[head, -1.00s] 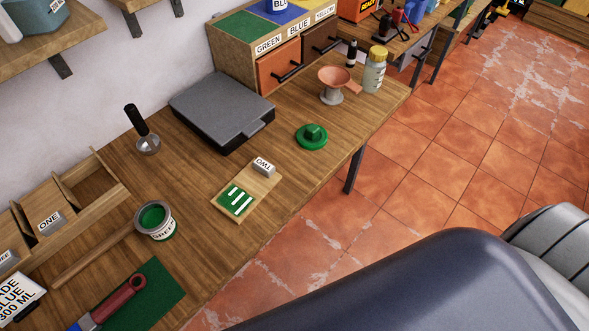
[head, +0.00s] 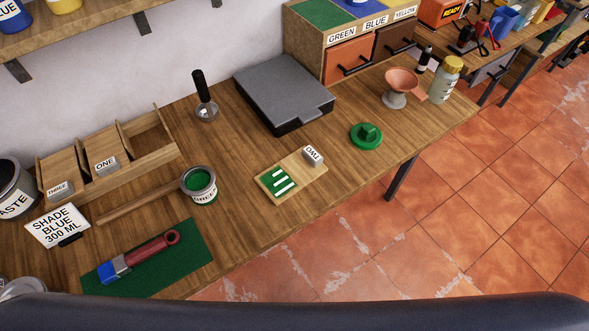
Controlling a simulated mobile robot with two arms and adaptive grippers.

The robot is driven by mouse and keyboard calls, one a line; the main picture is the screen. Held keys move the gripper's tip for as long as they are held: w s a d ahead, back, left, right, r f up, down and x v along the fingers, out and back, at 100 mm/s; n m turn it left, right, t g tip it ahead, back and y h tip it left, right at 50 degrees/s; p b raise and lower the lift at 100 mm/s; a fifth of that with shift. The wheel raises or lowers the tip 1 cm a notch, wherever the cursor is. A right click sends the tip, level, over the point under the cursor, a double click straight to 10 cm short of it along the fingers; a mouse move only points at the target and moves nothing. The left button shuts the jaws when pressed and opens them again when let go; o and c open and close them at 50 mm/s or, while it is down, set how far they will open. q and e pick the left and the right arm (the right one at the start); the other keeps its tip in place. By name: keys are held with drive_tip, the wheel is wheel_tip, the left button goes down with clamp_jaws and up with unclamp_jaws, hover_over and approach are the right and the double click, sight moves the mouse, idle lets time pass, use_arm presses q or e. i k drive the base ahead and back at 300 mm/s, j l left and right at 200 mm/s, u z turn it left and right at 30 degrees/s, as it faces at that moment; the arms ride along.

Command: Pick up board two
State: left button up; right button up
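Board two (head: 297,166) is a small wooden board lying flat on the wooden workbench (head: 330,185), near its front edge. Its grey tag reads TWO, upside down in the head view, at its far right end. A green patch with white stripes covers its near left end. Nothing covers the board. Neither of my grippers is in the head view.
A green paint tin (head: 200,186) and wooden stick (head: 135,207) lie left of the board, a green lid (head: 366,136) right. A grey flat case (head: 284,92) is behind. A rack (head: 150,162) holds boards ONE and THREE.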

sight(283, 179)
drive_tip(key=l+u, duration=0.7)
drive_tip(key=k+l+u, duration=0.1)
drive_tip(key=l+u, duration=0.25)
drive_tip(key=l, duration=0.15)
